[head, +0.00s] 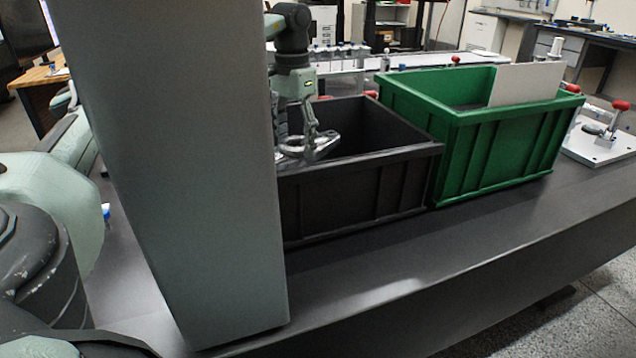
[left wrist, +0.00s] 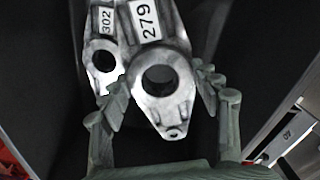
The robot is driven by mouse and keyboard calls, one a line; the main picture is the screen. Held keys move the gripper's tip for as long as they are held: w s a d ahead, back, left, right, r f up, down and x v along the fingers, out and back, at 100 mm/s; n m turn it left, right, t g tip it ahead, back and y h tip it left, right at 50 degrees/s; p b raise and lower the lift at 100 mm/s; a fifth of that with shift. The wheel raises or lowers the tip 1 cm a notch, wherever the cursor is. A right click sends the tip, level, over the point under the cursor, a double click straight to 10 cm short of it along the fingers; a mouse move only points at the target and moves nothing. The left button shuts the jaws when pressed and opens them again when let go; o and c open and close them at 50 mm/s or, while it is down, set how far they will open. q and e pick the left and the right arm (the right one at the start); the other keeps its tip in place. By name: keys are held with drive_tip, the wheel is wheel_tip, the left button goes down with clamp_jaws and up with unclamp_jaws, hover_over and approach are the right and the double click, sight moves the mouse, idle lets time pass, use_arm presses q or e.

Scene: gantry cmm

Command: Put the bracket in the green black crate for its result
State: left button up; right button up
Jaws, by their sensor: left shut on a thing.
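My left gripper (head: 310,132) hangs over the near-left part of the black crate (head: 365,190), pointing down, shut on a silver metal bracket (head: 322,150). In the left wrist view the bracket (left wrist: 168,109), labelled 279, lies between the fingertips, with its round bore facing the camera. A second silver bracket (left wrist: 103,75), labelled 302, shows beside and partly behind it; its height relative to the held one cannot be told. The green crate (head: 500,150) stands against the right of the black crate. Most of both crate floors is hidden. My right gripper is not in view.
A tall grey column (head: 190,180) blocks the left part of the head view. A pale panel (head: 526,84) stands upright at the green crate. A metal plate with a red-knobbed clamp (head: 605,140) sits to the right. The bench's front strip (head: 400,260) is clear.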

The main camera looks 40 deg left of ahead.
sight(295, 157)
use_arm(q)
wheel_tip(295, 157, down, 4)
drive_tip(key=shift+s+a+f, duration=0.1)
drive_tip(key=shift+f, duration=1.9)
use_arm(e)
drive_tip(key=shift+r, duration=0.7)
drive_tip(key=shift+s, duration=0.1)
use_arm(q)
drive_tip(key=shift+f, duration=0.2)
drive_tip(key=o, duration=1.4)
drive_tip(key=shift+c, duration=0.2)
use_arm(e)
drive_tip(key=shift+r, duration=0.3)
use_arm(q)
drive_tip(key=shift+r, duration=0.1)
